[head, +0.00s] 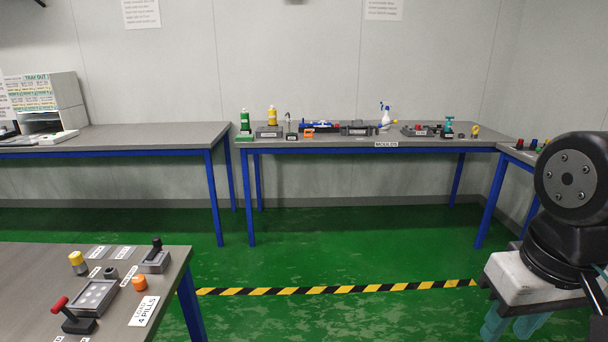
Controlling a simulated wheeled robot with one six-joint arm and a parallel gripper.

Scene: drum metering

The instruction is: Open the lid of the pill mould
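I cannot tell for certain which object is the pill mould. On the far table, marked MOULDS, a grey box-like object with a dark handle-like top (358,129) stands near the middle; its lid state is too small to tell. Another grey block (269,132) stands to its left, and a grey unit with red parts (419,131) to its right. My arm shows at the right edge, far from these objects. My gripper is out of view.
A near table (215,252) at lower left holds a grey block with pale round spots (93,298), a red-handled lever (72,316) and a LOAD 4 PILLS card (144,311). A black-yellow floor strip (340,289) crosses open green floor before the MOULDS table (330,143).

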